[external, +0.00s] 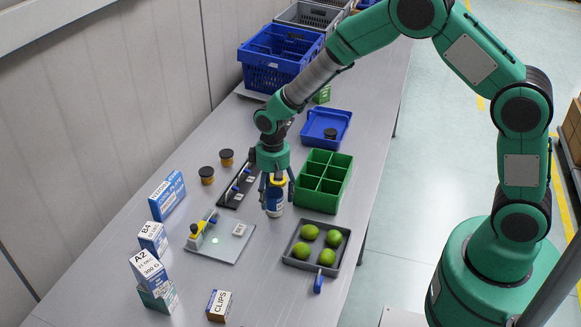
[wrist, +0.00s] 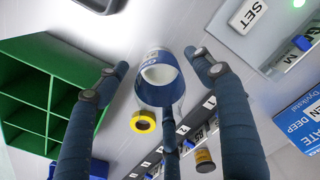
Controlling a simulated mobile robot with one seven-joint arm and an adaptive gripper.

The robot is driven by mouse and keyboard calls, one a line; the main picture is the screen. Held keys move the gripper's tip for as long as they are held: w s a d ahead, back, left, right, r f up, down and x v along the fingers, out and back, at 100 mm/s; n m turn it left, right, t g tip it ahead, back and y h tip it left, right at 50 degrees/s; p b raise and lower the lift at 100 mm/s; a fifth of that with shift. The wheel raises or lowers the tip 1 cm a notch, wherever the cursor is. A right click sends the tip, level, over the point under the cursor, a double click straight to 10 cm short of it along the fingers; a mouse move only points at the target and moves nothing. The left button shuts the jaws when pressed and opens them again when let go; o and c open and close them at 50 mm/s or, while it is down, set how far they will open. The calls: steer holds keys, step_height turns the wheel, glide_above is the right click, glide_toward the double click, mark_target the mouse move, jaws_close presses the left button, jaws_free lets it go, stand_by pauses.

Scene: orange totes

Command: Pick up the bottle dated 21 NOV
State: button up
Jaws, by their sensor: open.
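A white bottle with a blue label (external: 273,202) stands on the grey table beneath my gripper (external: 277,184), left of the green divided crate. In the wrist view, the bottle (wrist: 156,82) lies between the spread fingers of my gripper (wrist: 161,68), with visible room on both sides. My gripper is open and reaches down around the bottle's upper part. A yellow ring shape (wrist: 143,122) shows beside it, and yellow also shows at the fingers in the external view; I cannot tell whether it is the cap. No date is readable on the label.
The green crate (external: 338,158) stands close on the right, and a grey tray of limes (external: 291,258) is in front. A grey board (external: 234,246) and a dark rack (external: 228,202) lie to the left. Boxes (external: 154,286) and dark-lidded jars (external: 207,181) stand farther left.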

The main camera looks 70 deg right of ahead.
stand_by(0.4)
steer(key=c, duration=1.3)
steer(key=shift+r, duration=0.3)
steer(key=shift+r+p, duration=0.6)
steer(key=shift+r, duration=4.05)
